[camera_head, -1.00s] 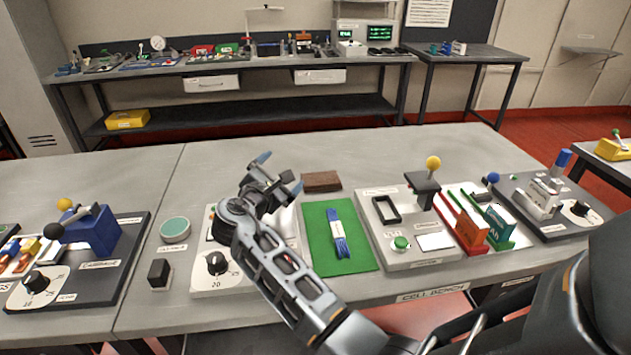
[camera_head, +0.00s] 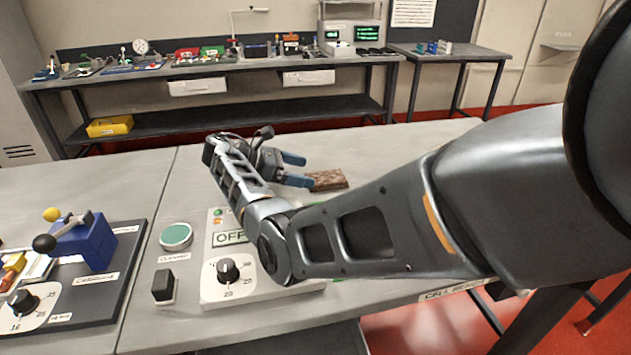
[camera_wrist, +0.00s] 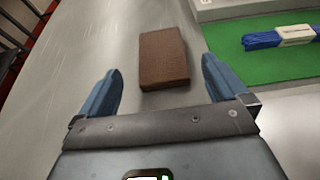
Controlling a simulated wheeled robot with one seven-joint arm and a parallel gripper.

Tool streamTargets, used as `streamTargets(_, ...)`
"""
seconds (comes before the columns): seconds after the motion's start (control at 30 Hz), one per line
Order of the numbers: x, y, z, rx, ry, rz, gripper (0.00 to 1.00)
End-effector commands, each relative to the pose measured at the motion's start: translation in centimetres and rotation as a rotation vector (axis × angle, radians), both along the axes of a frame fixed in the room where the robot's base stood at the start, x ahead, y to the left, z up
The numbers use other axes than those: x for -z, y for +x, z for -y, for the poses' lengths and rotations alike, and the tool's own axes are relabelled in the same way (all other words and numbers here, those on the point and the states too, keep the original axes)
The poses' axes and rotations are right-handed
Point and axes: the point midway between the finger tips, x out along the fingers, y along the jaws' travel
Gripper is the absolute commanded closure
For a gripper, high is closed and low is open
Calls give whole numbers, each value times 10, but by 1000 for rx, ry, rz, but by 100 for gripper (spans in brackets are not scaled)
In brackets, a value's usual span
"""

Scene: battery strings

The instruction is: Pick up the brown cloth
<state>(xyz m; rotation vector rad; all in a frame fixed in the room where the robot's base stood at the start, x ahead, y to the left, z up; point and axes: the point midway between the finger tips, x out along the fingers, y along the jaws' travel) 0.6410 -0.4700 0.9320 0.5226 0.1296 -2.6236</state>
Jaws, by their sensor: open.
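The brown cloth (camera_head: 328,179) is a flat, folded rectangular block lying on the grey bench, just to the right of my gripper's fingertips in the head view. In the wrist view the brown cloth (camera_wrist: 163,57) lies ahead of the jaws, roughly centred between them, its near end close to the tip level. My gripper (camera_head: 300,170) has blue fingers and is open and empty. It also shows in the wrist view (camera_wrist: 160,78), with one finger on each side and a wide gap between. I cannot tell its exact height above the bench.
A green mat (camera_wrist: 270,55) with a banded blue bundle (camera_wrist: 280,37) lies right of the cloth in the wrist view. A control box with a dial (camera_head: 228,271) and a round green pad (camera_head: 176,236) stand nearer. The bench left of the cloth (camera_wrist: 95,40) is clear.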

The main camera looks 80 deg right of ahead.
Motion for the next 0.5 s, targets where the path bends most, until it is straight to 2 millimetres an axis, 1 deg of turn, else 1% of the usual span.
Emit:
streamTargets(0.1,4,-10,4,-2,0,-1,0)
streamTargets(0.27,9,-19,9,-2,-1,-2,0)
streamTargets(0.5,23,-46,22,-3,-1,-2,0)
